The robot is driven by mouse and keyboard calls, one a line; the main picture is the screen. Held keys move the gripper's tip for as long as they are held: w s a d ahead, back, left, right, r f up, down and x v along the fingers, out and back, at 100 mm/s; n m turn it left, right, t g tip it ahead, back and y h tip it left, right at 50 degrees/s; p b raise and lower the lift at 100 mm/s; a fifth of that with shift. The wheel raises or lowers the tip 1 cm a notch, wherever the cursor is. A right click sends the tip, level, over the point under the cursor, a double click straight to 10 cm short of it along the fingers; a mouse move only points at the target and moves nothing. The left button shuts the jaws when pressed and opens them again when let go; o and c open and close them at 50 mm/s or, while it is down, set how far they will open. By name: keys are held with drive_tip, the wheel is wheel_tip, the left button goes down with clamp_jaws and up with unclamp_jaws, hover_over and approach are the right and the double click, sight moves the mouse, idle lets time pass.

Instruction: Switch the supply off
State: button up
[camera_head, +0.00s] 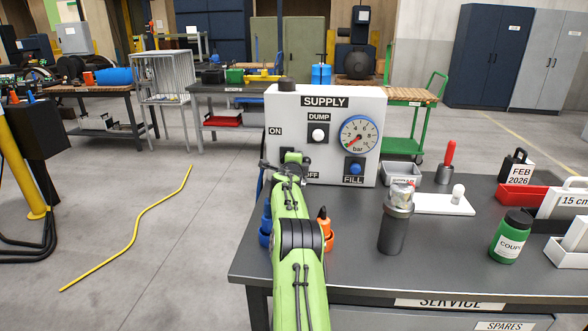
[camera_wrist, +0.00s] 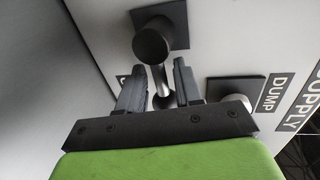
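The grey supply panel (camera_head: 340,100) stands on the service bench with ON and OFF labels on its left side. In the wrist view, a dark square plate (camera_wrist: 172,22) on the panel carries a round boss (camera_wrist: 152,42) and a metal lever rod (camera_wrist: 160,82). My gripper (camera_wrist: 160,85) is open, with one finger on each side of the rod; I cannot tell whether either finger touches it. The lever's setting is unclear. In the head view, my green arm covers the switch and part of the OFF label (camera_head: 312,175).
A white DUMP button (camera_head: 318,134), a bar gauge (camera_head: 358,135) and a blue FILL button (camera_head: 355,169) are right of the switch. A dark cylinder (camera_head: 396,228), a green bottle (camera_head: 510,238) and a red bin (camera_head: 518,196) stand on the bench (camera_head: 340,285).

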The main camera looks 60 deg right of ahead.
drive_tip(key=b+v, duration=0.1)
drive_tip(key=v, duration=1.4)
drive_tip(key=shift+a, duration=0.2)
